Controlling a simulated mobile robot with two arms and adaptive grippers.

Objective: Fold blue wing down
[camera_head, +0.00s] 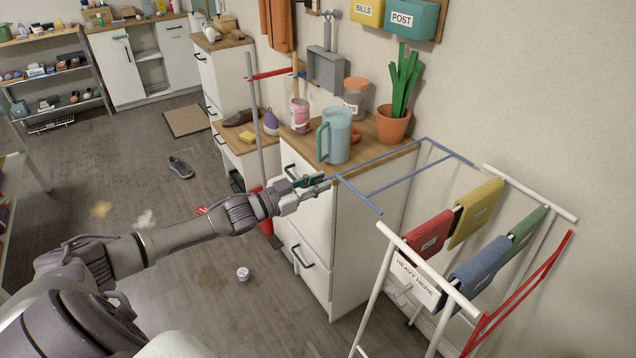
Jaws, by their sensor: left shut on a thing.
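The blue wing (405,176) is a thin blue frame at the far left side of the white drying rack (428,268). It sticks out roughly level in front of the cabinet. My right gripper is not in view.
Red, yellow, blue and green cloths hang on the rack, with a "HEAVY HERE" label (416,280). A red wing (525,290) slants down at right. The white cabinet (340,235) stands close behind the blue wing.

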